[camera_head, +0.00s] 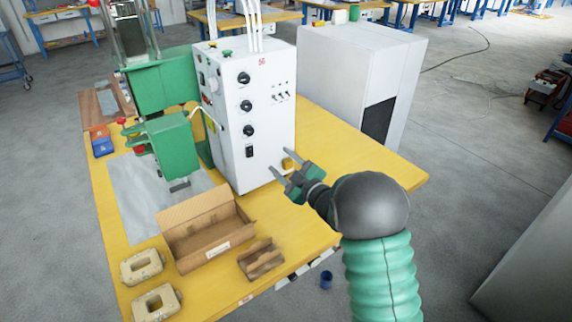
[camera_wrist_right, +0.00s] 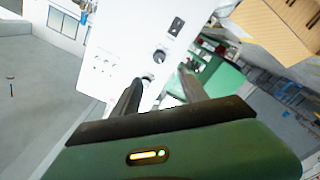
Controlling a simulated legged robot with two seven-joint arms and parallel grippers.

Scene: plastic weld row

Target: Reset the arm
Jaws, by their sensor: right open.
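My right gripper (camera_head: 281,164) is open, with its two fingers apart and nothing between them. It is in front of the lower right part of the white control box (camera_head: 262,130), above the yellow table (camera_head: 350,178). In the right wrist view my right gripper (camera_wrist_right: 158,86) shows its two dark fingers spread toward the white control box (camera_wrist_right: 130,45), which has knobs and switches. I cannot tell whether the fingers touch the box. My left gripper is not in view.
A green welding machine (camera_head: 165,85) stands left of the box. An open cardboard box (camera_head: 205,225), a small cardboard tray (camera_head: 261,258) and two beige parts (camera_head: 142,266) are at the table's front. A white cabinet (camera_head: 345,75) stands behind. A blue cup (camera_head: 326,279) is below the table edge.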

